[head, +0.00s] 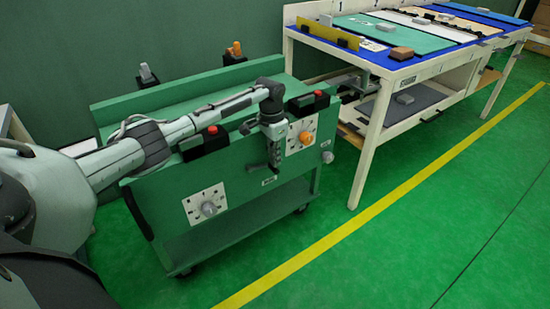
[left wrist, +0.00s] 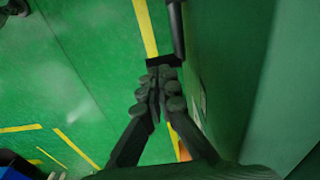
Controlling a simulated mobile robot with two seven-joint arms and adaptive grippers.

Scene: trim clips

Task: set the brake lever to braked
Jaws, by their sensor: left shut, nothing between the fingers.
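My left gripper (head: 274,160) points down close in front of the front panel of the green cart (head: 240,165). Its fingers are shut and empty; they also show in the left wrist view (left wrist: 158,82). No brake lever shows clearly there; the gripper covers that part of the panel. In the left wrist view a dark block (left wrist: 164,60) lies just beyond the fingertips; I cannot tell whether it is the lever or whether they touch. My right gripper is not in view.
The cart also carries a dial (head: 208,204), an orange knob (head: 305,138), red buttons (head: 212,130) on black boxes, and grey (head: 146,71) and orange (head: 236,48) upright handles at its back. A white-legged workbench (head: 362,150) stands at right. Green floor in front is clear.

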